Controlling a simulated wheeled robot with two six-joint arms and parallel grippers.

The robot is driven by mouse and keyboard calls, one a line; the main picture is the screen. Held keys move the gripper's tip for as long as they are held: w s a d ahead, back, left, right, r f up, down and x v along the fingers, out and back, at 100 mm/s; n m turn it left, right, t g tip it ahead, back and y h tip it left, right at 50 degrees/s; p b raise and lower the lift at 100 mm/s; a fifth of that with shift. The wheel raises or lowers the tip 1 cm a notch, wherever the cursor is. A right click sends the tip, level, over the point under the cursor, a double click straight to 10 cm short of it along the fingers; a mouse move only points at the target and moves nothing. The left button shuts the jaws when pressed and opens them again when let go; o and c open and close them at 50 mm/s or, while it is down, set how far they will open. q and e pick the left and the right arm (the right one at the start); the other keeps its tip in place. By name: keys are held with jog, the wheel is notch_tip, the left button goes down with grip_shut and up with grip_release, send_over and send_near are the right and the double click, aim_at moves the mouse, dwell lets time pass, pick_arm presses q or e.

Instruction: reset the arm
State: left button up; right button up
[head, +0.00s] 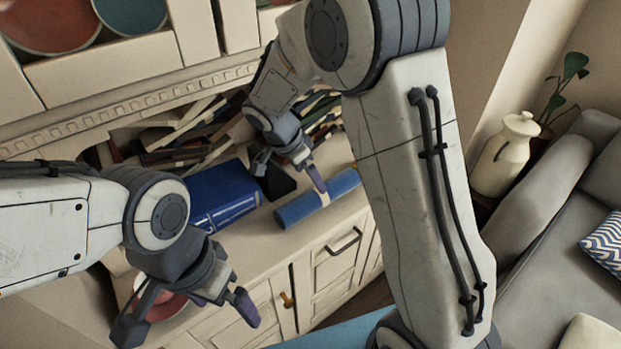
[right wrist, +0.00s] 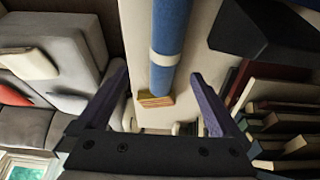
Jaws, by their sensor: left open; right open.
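My right gripper (head: 290,178) is open above the cabinet top, close to a blue roll (head: 315,198) with a pale band. In the right wrist view my right gripper (right wrist: 162,92) has its two fingers spread wide. The blue roll (right wrist: 170,28) appears between and beyond them; I cannot tell whether a finger touches it. My left gripper (head: 185,318) is open at the lower left, with its fingers apart over a reddish round dish (head: 165,305) that it partly hides. No object shows held in either gripper.
A blue box-like book (head: 222,195) and a black object (head: 277,182) lie on the cabinet top (head: 262,232). Several books (head: 185,135) lean in a heap behind. A cream jug (head: 505,155) and a grey sofa (head: 560,270) are at right. A small yellow-orange item (right wrist: 155,100) shows near the roll's end.

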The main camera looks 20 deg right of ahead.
aim_at(322, 196)
jog(key=x, duration=1.2)
jog(key=shift+d+f, duration=0.1)
jog(key=shift+f, duration=0.1)
jog(key=shift+r+p, duration=0.35)
jog(key=shift+r, duration=0.05)
jog(key=shift+w+r+b, duration=0.1)
jog(key=shift+r+b, duration=0.15)
jog(key=shift+b, duration=0.05)
jog(key=shift+r, duration=0.6)
